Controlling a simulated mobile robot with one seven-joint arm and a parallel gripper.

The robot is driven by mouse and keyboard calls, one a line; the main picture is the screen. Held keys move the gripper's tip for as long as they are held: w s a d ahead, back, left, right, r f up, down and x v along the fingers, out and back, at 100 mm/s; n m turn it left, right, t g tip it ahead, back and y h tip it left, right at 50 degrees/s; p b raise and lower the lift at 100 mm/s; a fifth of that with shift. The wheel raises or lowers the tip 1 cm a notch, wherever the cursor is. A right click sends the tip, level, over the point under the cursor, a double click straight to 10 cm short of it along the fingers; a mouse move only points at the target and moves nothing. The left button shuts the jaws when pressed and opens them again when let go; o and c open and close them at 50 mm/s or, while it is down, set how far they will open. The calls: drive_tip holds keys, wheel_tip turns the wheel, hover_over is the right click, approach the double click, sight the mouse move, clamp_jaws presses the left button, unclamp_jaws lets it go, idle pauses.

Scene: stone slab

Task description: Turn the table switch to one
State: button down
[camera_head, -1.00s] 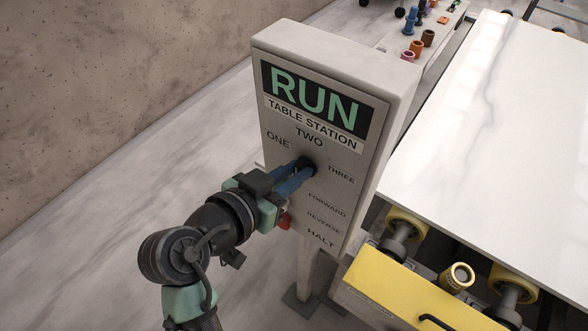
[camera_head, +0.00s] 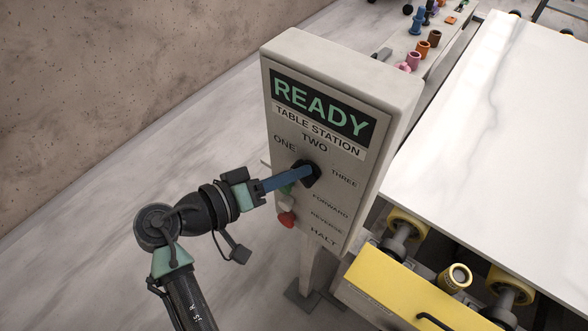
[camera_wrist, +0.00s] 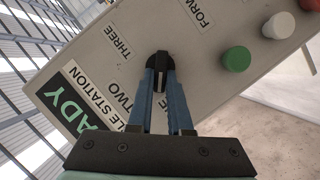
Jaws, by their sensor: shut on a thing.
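The table station panel (camera_head: 345,200) is a pale upright box with a screen (camera_head: 321,108) reading READY. Below the screen are the labels ONE, TWO and THREE around a black rotary switch (camera_head: 312,171). In the wrist view the switch (camera_wrist: 158,63) shows between my fingertips. My gripper (camera_head: 300,176) is shut on the switch with its blue fingers, coming in from the lower left. The fingers hide part of the knob, and I cannot tell which label it points to.
Green (camera_wrist: 236,60), white (camera_wrist: 278,25) and red (camera_wrist: 308,4) buttons sit beside FORWARD, REVERSE and HALT, close to my gripper. A white stone slab (camera_head: 490,150) on rollers and a yellow guard (camera_head: 415,305) stand to the right. Floor at the left is clear.

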drive_tip(key=shift+f+n+h, duration=0.2)
drive_tip(key=shift+n+h, duration=0.3)
drive_tip(key=shift+n, duration=0.4)
drive_tip(key=c, duration=0.8)
unclamp_jaws()
drive_tip(key=shift+c, duration=0.2)
drive_tip(key=shift+a, duration=0.1)
drive_tip(key=b+v, duration=0.3)
drive_tip(key=v, duration=0.9)
drive_tip(key=shift+a, duration=0.4)
drive_tip(key=shift+s, duration=0.2)
